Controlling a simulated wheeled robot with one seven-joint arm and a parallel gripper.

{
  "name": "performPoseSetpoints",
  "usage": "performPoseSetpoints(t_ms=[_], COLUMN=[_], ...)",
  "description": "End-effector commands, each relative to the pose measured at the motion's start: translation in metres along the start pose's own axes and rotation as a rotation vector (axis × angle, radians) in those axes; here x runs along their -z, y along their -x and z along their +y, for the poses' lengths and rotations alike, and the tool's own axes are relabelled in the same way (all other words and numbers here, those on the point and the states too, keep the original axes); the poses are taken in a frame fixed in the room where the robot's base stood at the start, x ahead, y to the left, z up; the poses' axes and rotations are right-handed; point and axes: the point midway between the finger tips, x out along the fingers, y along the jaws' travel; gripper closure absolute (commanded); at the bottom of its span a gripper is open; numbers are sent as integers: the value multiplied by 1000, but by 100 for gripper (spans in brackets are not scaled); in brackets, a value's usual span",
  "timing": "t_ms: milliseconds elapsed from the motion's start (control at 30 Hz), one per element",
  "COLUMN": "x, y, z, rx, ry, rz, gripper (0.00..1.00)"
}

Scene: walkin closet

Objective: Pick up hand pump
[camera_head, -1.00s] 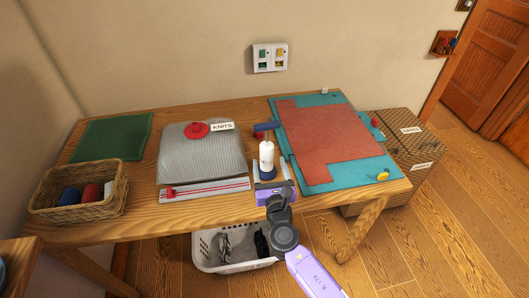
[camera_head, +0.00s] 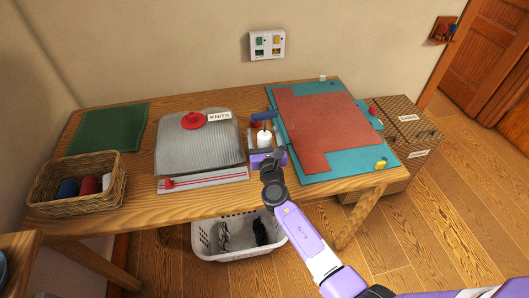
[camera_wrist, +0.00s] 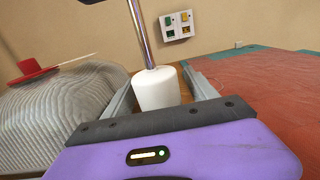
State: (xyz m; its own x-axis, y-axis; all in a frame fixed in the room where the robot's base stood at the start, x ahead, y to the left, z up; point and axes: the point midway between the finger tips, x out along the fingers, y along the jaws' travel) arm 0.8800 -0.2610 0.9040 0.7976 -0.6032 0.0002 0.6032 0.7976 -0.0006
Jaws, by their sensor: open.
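The hand pump appears to be the upright white cylinder (camera_head: 264,139), which stands on the wooden table between the grey knit pile and the teal mat. In the wrist view the white cylinder (camera_wrist: 157,88) has a shiny metal rod rising from its top and out of frame. A dark blue bar (camera_head: 264,116) shows just above it in the head view; I cannot tell whether it is joined to the rod. My gripper (camera_head: 265,150) is open, with its fingers on either side of the white cylinder. Its lower part is hidden by the gripper body.
The grey knit pile (camera_head: 185,150) with a red item (camera_head: 193,121) lies close on the left. The teal mat (camera_head: 347,176) with a reddish sheet (camera_head: 315,130) is close on the right. A wicker basket (camera_head: 80,203) stands at far left, and a white laundry basket (camera_head: 238,255) below the table.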

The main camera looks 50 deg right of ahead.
Motion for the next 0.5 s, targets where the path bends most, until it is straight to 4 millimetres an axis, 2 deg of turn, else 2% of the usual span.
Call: performPoseSetpoints(t_ms=[67, 400, 500], x=[0, 0, 0], y=[0, 0, 0], z=[0, 0, 0], rx=[0, 0, 0], ry=[0, 0, 0], rz=[0, 0, 0], gripper=[35, 100, 100])
